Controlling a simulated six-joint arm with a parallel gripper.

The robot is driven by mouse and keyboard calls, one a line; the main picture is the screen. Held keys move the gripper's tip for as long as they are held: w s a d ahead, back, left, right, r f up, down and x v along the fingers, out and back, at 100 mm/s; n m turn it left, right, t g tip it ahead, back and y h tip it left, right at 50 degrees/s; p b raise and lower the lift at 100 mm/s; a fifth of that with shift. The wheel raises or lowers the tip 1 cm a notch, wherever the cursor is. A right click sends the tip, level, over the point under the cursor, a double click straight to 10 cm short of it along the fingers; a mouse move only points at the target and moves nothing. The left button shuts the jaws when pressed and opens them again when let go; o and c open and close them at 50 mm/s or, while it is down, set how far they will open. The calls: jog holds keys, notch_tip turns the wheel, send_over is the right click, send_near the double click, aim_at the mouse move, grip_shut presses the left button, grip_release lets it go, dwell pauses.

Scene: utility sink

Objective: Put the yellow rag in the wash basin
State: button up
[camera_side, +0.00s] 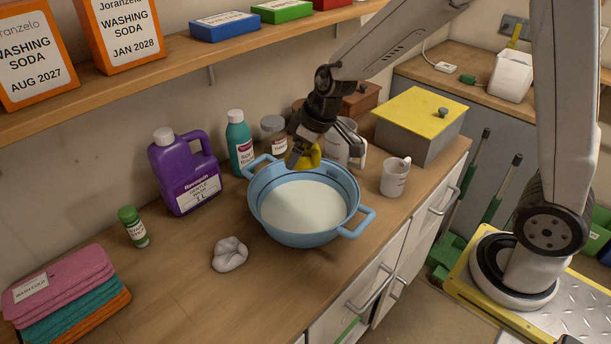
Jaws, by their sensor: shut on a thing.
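The yellow rag (308,157) is bunched between the fingers of my gripper (318,152), which is shut on it. Part of the rag is hidden by the fingers. The blue wash basin (273,222) stands on the wooden counter with a handle on each side and whitish liquid inside. The gripper and rag are over the basin's far rim in the picture; I cannot tell whether the rag touches the rim.
Left of the basin are a purple jug (186,175), a teal bottle (239,145) and a crumpled white cloth (229,254). A white mug (395,177) and a grey box with yellow lid (421,120) stand right. Folded cloths (65,290) lie front left.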

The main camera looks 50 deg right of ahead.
aim_at(304, 154)
jog(key=shift+f, duration=5.15)
jog(key=o, duration=0.9)
jog(key=shift+r, duration=3.5)
jog(key=shift+a+r, duration=0.1)
